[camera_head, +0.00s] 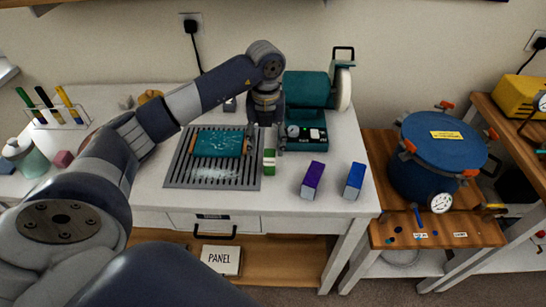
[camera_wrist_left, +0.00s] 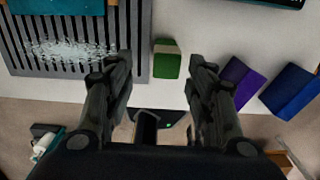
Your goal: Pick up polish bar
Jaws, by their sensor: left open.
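Three small block-shaped bars are on the white bench: a green one (camera_head: 269,161) with a pale band, a purple one (camera_head: 312,180) and a blue one (camera_head: 354,181). I cannot tell from markings which is the polish bar. My left gripper (camera_head: 267,136) is open and empty, pointing down just behind the green bar. In the left wrist view the green bar (camera_wrist_left: 167,61) shows beyond the gap between the open fingers (camera_wrist_left: 160,72), with no visible contact. The purple bar (camera_wrist_left: 243,82) and blue bar (camera_wrist_left: 290,92) lie to its right.
A slatted grey tray (camera_head: 252,183) holding a teal panel (camera_head: 218,144) lies left of the green bar. A teal machine with a white wheel (camera_head: 343,90) and a small teal device (camera_head: 305,132) stand behind. A blue pressure pot (camera_head: 437,155) is at the right. The bench front between bars is clear.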

